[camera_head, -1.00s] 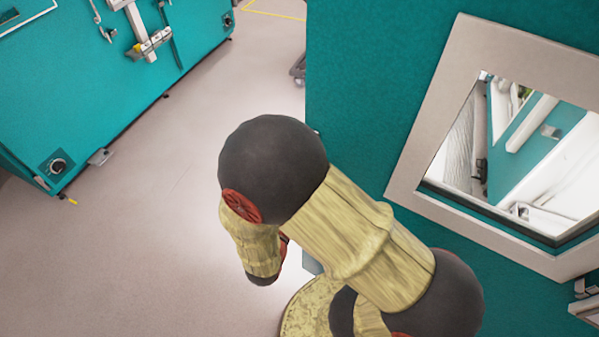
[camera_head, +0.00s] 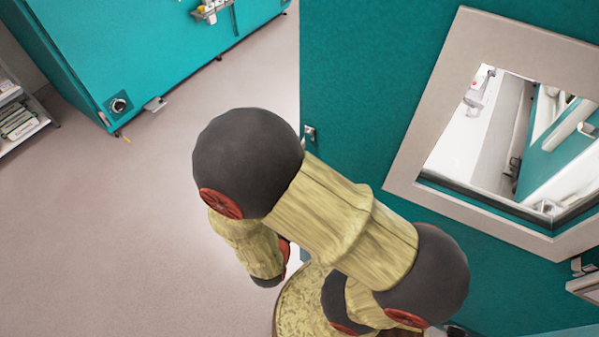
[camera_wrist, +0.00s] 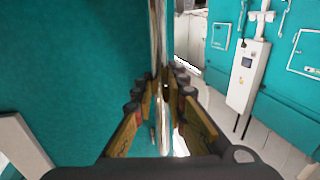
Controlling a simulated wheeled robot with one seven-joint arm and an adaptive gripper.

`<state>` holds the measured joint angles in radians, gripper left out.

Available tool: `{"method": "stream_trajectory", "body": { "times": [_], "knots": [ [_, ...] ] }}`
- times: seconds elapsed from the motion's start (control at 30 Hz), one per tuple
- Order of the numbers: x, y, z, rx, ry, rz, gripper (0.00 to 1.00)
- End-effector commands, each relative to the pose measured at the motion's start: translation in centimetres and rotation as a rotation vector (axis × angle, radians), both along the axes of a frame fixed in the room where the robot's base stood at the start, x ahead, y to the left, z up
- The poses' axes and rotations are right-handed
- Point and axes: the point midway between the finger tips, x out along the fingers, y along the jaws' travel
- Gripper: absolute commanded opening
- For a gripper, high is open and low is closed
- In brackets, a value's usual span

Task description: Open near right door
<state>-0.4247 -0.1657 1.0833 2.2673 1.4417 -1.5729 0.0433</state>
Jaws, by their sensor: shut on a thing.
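The teal door (camera_head: 365,90) with a pale-framed window (camera_head: 425,120) fills the right of the head view. Its left edge stands free over the floor, with a small metal fitting (camera_head: 309,134) on it. In the wrist view the teal panel (camera_wrist: 65,70) fills the left side and ends in a shiny vertical edge strip (camera_wrist: 158,35). My gripper (camera_wrist: 165,78) has its fingers on either side of this strip and is closed on it. Whether the strip is the bare edge or a handle is unclear. In the head view my arm hides the gripper.
Another teal chamber (camera_head: 130,50) with a black dial stands across the aisle at the upper left. A shelf rack (camera_head: 18,120) stands at the far left. The pale floor (camera_head: 110,220) between is clear. The wrist view shows a white control box (camera_wrist: 247,75) on a teal wall.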

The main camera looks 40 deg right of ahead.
Motion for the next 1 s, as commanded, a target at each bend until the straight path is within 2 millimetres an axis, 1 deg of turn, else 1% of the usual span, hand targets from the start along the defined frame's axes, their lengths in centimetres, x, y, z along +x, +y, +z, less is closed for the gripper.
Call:
{"method": "stream_trajectory", "body": {
  "times": [0.03, 0.3, 0.33, 0.63, 1.0],
  "knots": [
    [0.27, 0.15, 0.52, -0.005, -0.013, 0.003, 0.00],
    [0.24, 0.14, 0.51, -0.005, -0.013, 0.003, 0.00],
    [0.24, 0.14, 0.50, -0.005, -0.013, 0.003, 0.14],
    [0.09, 0.05, 0.27, -0.004, -0.006, 0.001, 0.31],
    [-0.04, 0.15, 0.14, -0.003, -0.002, 0.001, 0.32]
  ]
}}
